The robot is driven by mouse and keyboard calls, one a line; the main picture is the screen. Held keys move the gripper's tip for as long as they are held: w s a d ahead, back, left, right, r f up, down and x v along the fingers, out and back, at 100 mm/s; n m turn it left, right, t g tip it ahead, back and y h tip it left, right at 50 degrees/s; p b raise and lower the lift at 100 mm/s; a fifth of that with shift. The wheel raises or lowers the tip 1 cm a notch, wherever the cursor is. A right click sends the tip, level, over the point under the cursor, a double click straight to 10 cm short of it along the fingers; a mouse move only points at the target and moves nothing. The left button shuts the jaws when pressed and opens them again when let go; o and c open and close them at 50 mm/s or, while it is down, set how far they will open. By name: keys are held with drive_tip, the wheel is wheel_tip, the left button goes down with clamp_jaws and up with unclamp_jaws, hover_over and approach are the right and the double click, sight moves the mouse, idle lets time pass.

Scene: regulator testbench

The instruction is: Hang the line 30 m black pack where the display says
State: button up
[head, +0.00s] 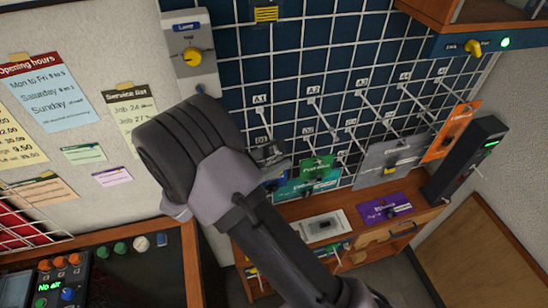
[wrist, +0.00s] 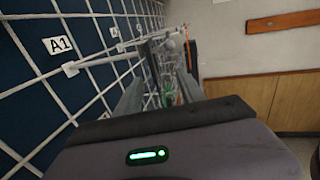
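No pack can be read as the line 30 m black pack. A large grey pack (head: 385,168), its print too small to read, hangs low on the grid board (head: 300,65). A black box with a small green-lit screen (head: 491,143) stands at the right; its text is unreadable. In the head view my arm hides most of my gripper. In the wrist view my gripper (wrist: 160,92) points along the board beside the A1 hook (wrist: 72,68), its grey fingers apart with no pack seen between them.
Long hooks labelled A1 (head: 261,99) to A5 stick out from the board. Green (head: 318,170) and orange (head: 455,128) packs hang low. A purple pack (head: 386,208) lies on the wooden shelf below. A lit test unit (head: 60,285) stands at lower left.

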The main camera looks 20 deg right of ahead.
idle(0.4)
drive_tip(key=v, duration=1.7)
drive_tip(key=s+d+f+m+g+y+b, duration=0.25)
drive_tip(key=d+m+y+b, duration=0.2)
drive_tip(key=d+b, duration=0.25)
drive_tip(key=s+d+f+m+g+y+b, duration=0.2)
drive_tip(key=s+d+m+g+y+b, duration=0.25)
drive_tip(key=d+b, duration=0.2)
drive_tip(key=s+f+m+t+y+b, duration=0.8)
drive_tip(key=m+b, duration=0.5)
drive_tip(key=m, duration=0.3)
drive_tip(key=shift+s+a+f+y, duration=0.55)
drive_tip(key=shift+s+y, duration=0.3)
drive_tip(key=shift+y, duration=0.35)
